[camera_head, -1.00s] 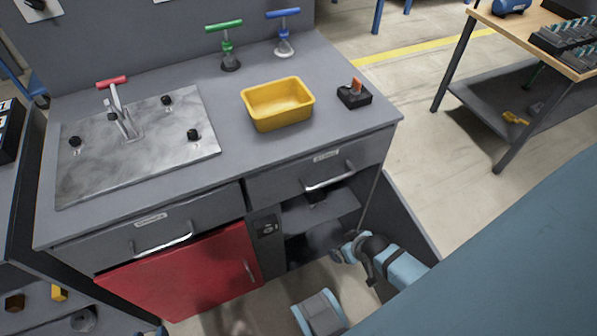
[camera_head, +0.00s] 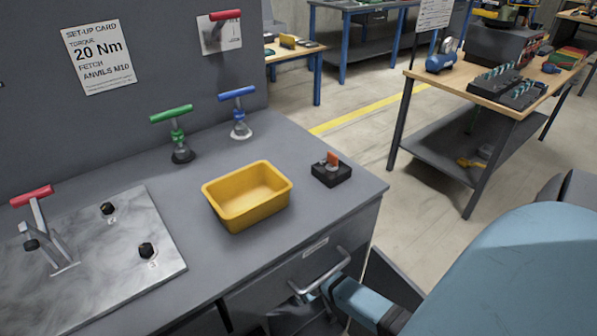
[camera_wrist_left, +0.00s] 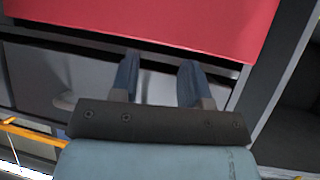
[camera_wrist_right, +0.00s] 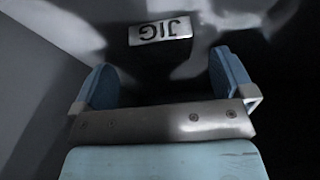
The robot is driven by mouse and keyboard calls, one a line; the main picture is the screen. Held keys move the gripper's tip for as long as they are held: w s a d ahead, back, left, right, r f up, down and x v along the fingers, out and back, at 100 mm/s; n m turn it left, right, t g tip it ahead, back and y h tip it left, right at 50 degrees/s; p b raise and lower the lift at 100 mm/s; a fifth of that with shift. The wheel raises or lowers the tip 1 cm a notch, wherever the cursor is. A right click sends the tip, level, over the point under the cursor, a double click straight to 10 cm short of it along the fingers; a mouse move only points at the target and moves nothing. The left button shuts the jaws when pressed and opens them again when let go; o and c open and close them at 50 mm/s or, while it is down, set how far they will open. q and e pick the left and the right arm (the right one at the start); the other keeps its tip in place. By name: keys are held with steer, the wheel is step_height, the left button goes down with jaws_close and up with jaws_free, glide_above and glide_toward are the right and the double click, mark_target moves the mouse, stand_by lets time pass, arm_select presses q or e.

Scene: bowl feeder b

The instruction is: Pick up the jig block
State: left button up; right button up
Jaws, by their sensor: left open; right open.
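A pale label reading JIG, upside down (camera_wrist_right: 160,32), shows in the right wrist view, on or near a dark surface. I cannot make out the outline of a jig block there. My right gripper (camera_wrist_right: 160,85) is open, with the label beyond and between its fingertips and nothing in its grip. In the head view my right arm is beside the drawer handle, and the gripper is mostly hidden. My left gripper (camera_wrist_left: 156,80) is open and empty in front of grey drawer fronts, below a red panel (camera_wrist_left: 160,22). It is outside the head view.
On the grey bench stand a yellow bin (camera_head: 235,210), a black block with an orange piece (camera_head: 331,172), green (camera_head: 178,140) and blue (camera_head: 239,115) handled tools, and a metal plate (camera_head: 130,255) with a red-handled clamp. A drawer handle (camera_head: 322,278) juts out near my right arm.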

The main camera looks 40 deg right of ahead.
steer(key=shift+w, duration=0.6)
steer(key=b+x, duration=0.1)
steer(key=x, duration=0.1)
steer(key=b+x, duration=0.1)
steer(key=x, duration=0.1)
steer(key=shift+w+d+f, duration=0.1)
steer(key=shift+w+f, duration=0.05)
steer(key=shift+w, duration=0.3)
steer(key=shift+w+f, duration=0.15)
steer(key=shift+f, duration=0.1)
steer(key=c, duration=1.1)
arm_select(q)
steer(key=shift+w+d+f, duration=0.1)
steer(key=shift+w+d, duration=0.1)
steer(key=shift+w, duration=0.05)
arm_select(e)
steer(key=shift+o, duration=0.2)
steer(key=shift+r, duration=0.1)
